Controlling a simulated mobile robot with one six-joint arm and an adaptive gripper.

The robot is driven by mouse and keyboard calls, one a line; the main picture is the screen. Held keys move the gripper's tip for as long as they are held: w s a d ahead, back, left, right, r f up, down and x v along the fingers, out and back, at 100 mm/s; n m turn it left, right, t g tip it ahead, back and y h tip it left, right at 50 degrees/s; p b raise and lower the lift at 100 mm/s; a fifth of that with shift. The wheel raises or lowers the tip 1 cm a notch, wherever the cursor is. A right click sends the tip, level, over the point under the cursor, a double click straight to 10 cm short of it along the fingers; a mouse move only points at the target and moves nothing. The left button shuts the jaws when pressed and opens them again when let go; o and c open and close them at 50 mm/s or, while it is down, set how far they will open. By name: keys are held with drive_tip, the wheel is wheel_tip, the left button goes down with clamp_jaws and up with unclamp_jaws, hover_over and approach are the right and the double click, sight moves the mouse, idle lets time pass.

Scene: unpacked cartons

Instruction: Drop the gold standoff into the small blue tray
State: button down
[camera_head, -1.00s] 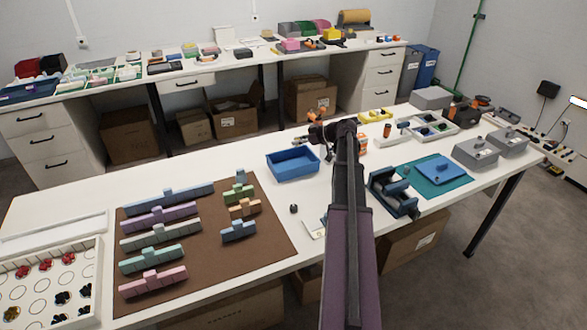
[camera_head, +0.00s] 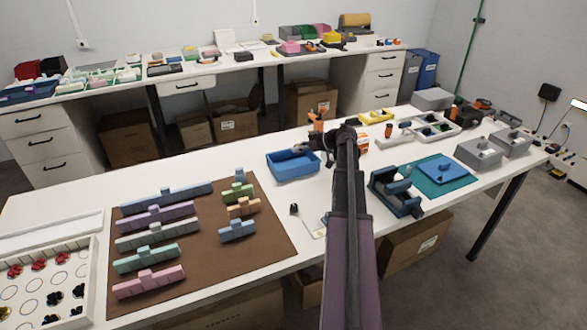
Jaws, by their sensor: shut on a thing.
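The small blue tray (camera_head: 297,173) stands open on the near white table, beyond the brown mat. My arm reaches away from the camera, and my gripper (camera_head: 327,157) is at its far end, at the right side of the tray. The gripper is small and dark here and partly hidden by my own wrist. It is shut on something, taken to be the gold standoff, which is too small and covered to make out. I cannot tell how high the gripper is above the tray's rim.
An orange tool (camera_head: 316,122) stands behind the tray. A brown mat (camera_head: 262,235) with coloured stepped blocks lies to the left. A dark blue fixture (camera_head: 395,192) and a teal mat (camera_head: 459,184) are to the right. A small black piece (camera_head: 294,209) sits in front of the tray.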

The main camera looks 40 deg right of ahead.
drive_tip(key=shift+f+b, duration=1)
drive_tip(key=shift+f, duration=0.35)
drive_tip(key=c, duration=0.5)
unclamp_jaws()
drive_tip(key=shift+r, duration=0.2)
wheel_tip(320, 180, up, 6)
drive_tip(key=p, duration=0.6)
drive_tip(key=shift+r+p, duration=0.15)
drive_tip(key=shift+p, duration=0.2)
drive_tip(key=shift+m+t+h, duration=0.3)
drive_tip(key=shift+m+h, duration=0.4)
drive_tip(key=s+d+r+p, duration=0.2)
drive_tip(key=s+r+p, duration=0.1)
drive_tip(key=r+p, duration=0.4)
drive_tip(key=s+d+r+p, duration=0.1)
drive_tip(key=s+r+p, duration=0.3)
drive_tip(key=r+p, duration=0.3)
drive_tip(key=s+d+r+p, duration=0.2)
drive_tip(key=s+r+p, duration=0.2)
drive_tip(key=r+p, duration=0.4)
drive_tip(key=shift+s+d+r, duration=0.1)
drive_tip(key=shift+s+d, duration=0.15)
drive_tip(key=shift+d, duration=0.1)
